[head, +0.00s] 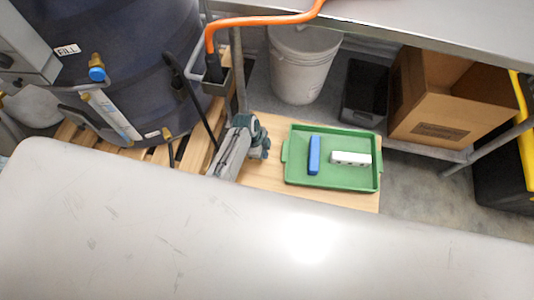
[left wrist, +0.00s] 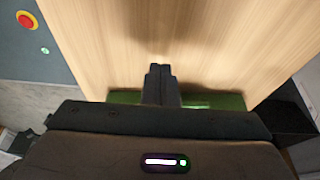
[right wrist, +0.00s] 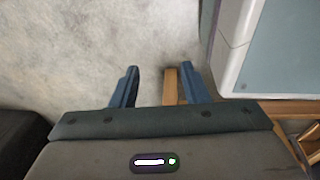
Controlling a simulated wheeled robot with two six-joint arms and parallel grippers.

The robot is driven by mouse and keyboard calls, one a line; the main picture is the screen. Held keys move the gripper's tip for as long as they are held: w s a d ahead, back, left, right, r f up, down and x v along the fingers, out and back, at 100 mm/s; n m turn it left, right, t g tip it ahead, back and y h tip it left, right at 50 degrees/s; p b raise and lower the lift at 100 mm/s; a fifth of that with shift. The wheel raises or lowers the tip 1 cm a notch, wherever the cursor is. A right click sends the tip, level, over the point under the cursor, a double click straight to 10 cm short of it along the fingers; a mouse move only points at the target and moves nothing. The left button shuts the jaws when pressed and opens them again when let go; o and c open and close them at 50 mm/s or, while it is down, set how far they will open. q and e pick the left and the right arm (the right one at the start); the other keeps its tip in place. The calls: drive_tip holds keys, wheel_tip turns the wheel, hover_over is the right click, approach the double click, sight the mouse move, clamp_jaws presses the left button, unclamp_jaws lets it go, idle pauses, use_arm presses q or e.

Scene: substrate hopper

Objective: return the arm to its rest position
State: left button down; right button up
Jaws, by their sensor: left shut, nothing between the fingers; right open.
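My left gripper (head: 262,148) shows small in the head view, at the left part of the wooden tabletop, to the left of the green tray and apart from it. In the left wrist view, the left gripper's fingers (left wrist: 160,70) are shut together with nothing between them, over the wooden surface. My right gripper (right wrist: 159,70) is open and empty in the right wrist view, above pale concrete floor. A wooden bar (right wrist: 170,86) shows in the gap between its fingers, seemingly in the background. The right gripper is not seen in the head view.
The green tray (head: 288,172) holds a blue bar (head: 314,155) and a white block (head: 350,159). A dark drum (head: 140,70), an orange hose (head: 262,19), a white bucket (head: 302,70) and a cardboard box (head: 430,127) stand around. A metal table (head: 440,25) overhangs the back.

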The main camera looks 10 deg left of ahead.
use_arm(q)
drive_tip(key=v, duration=0.8)
drive_tip(key=shift+d+r+p, duration=0.3)
use_arm(e)
drive_tip(key=shift+s+d+f, duration=0.2)
drive_tip(key=shift+s+f, duration=0.2)
drive_tip(key=shift+s, duration=0.1)
drive_tip(key=shift+s+d+f, duration=0.15)
drive_tip(key=shift+s+f, duration=0.25)
drive_tip(key=shift+s, duration=0.1)
